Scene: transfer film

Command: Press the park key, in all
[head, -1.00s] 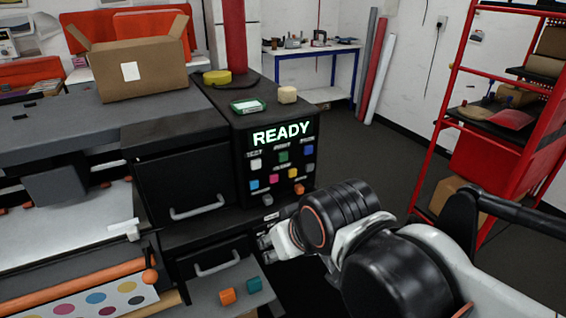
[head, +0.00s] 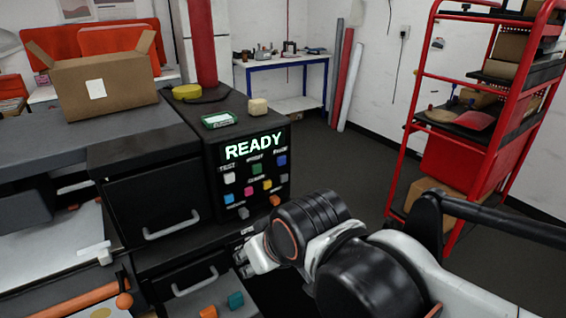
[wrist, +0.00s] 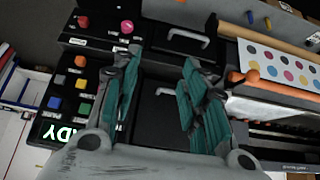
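The black control panel (head: 213,192) has a lit READY screen (head: 254,146) above rows of small coloured keys. They include a white key (head: 229,179), a green key (head: 257,168), a blue key (head: 282,160), a magenta key (head: 250,189), a yellow key (head: 267,185), a grey key (head: 244,212) and an orange key (head: 275,201). The small labels are too blurred to tell which is the park key. My gripper (head: 243,261) is below the panel, apart from the keys. In the wrist view my gripper (wrist: 160,58) has its teal fingers spread, with nothing between them.
A drawer (head: 155,205) with a handle is left of the panel. A cardboard box (head: 98,92) stands on the counter, and a yellow roll (head: 187,91) lies on top of the panel unit. A red shelf rack (head: 425,85) stands to the right. The floor between is clear.

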